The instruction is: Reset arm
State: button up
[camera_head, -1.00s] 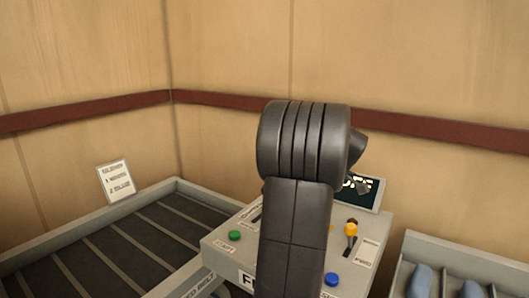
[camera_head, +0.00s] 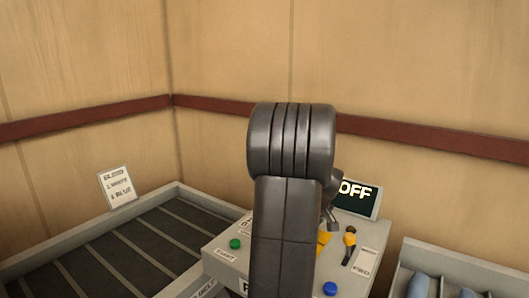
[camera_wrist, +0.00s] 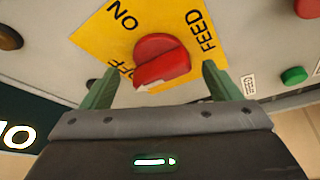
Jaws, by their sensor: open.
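My gripper (camera_wrist: 158,88) shows in the wrist view with its two green fingers apart. A red knob (camera_wrist: 162,60) on a yellow plate (camera_wrist: 98,38) lies beyond and between the fingertips; I cannot tell whether they touch it. The plate reads ON, OFF and FEED, and the knob's white mark is near OFF. In the head view my dark arm (camera_head: 287,215) stands in front of the control panel (camera_head: 222,250) and hides its middle. The gripper itself is hardly visible there.
A display (camera_head: 356,192) on the panel reads OFF. Green (camera_head: 235,244) and blue (camera_head: 330,289) buttons and a yellow-based lever (camera_head: 349,245) are close by. A slatted conveyor (camera_head: 130,240) lies left, a grey bin (camera_head: 455,262) with blue items right. Wooden walls stand behind.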

jog(key=m+h+p, duration=0.1)
jog(key=m+p, duration=0.1)
jog(key=m, duration=0.1)
jog(key=shift+a+r+m, duration=0.1)
jog(key=shift+m, duration=0.2)
jog(key=shift+a+m+h+p, duration=0.1)
jog(key=shift+m+h+p, duration=0.45)
jog(key=shift+m, duration=0.85)
jog(key=shift+a+m+h+b, duration=0.1)
jog(key=shift+m+h+b, duration=0.7)
jog(key=shift+m, duration=1.8)
jog(key=shift+h, duration=0.35)
jog(key=shift+p, duration=0.3)
